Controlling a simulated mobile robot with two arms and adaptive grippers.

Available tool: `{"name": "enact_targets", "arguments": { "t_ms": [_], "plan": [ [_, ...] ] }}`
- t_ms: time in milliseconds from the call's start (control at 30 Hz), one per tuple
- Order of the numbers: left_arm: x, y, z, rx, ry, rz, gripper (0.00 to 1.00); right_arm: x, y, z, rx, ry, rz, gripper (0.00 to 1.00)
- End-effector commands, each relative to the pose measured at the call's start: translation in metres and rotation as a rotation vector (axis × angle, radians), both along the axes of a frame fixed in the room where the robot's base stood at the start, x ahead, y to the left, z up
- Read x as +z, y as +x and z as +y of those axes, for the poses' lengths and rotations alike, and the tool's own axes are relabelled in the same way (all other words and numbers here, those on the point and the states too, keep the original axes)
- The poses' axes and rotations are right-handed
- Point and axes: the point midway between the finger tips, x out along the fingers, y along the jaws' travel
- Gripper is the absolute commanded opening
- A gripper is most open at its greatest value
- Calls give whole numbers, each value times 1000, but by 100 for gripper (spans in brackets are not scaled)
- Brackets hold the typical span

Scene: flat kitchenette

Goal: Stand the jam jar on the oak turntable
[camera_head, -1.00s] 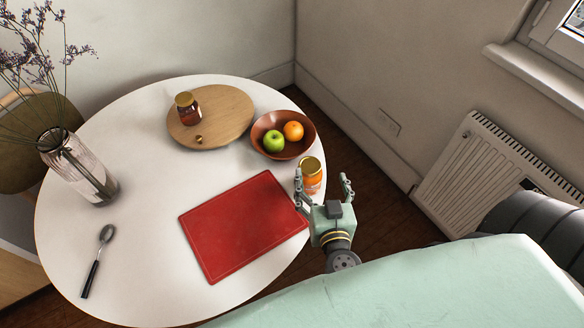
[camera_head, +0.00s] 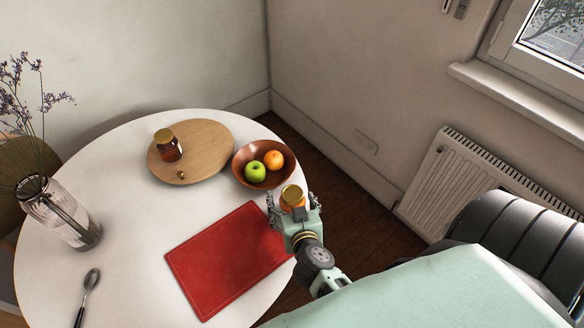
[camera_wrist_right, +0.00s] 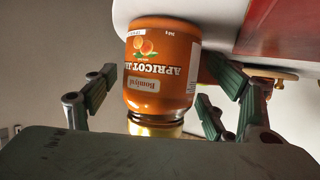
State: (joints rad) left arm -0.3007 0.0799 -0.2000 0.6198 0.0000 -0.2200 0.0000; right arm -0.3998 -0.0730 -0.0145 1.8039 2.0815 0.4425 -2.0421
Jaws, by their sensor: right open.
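The jam jar (camera_head: 292,194), orange with a gold lid, stands upright near the table's right edge, partly hidden by my right gripper (camera_head: 291,205). In the right wrist view the jar (camera_wrist_right: 162,65) appears upside down, with an apricot label. The open fingers of my right gripper lie on both sides of it, and I see no firm grip. The round oak turntable (camera_head: 208,150) is at the back of the table. A dark red jar (camera_head: 170,151) with a gold lid stands on its left part. My left gripper is not in view.
A brown bowl (camera_head: 241,172) with a green apple (camera_head: 255,172) and an orange (camera_head: 273,160) stands between turntable and jam jar. A red board (camera_head: 225,262) lies in front. A glass vase (camera_head: 62,215) and a spoon (camera_head: 89,287) are at the left.

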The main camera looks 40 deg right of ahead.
Motion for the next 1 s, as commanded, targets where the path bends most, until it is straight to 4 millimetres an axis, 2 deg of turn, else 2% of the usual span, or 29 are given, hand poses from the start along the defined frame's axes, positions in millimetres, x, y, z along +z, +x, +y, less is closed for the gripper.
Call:
{"name": "enact_targets", "arguments": {
  "t_ms": [233, 1000],
  "plan": [
    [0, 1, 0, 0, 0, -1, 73, -1, 1, -1, 0, 0, 1, 77],
    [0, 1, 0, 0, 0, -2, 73, -1, 1, -1, 0, -1, 0, 10]
  ]
}}
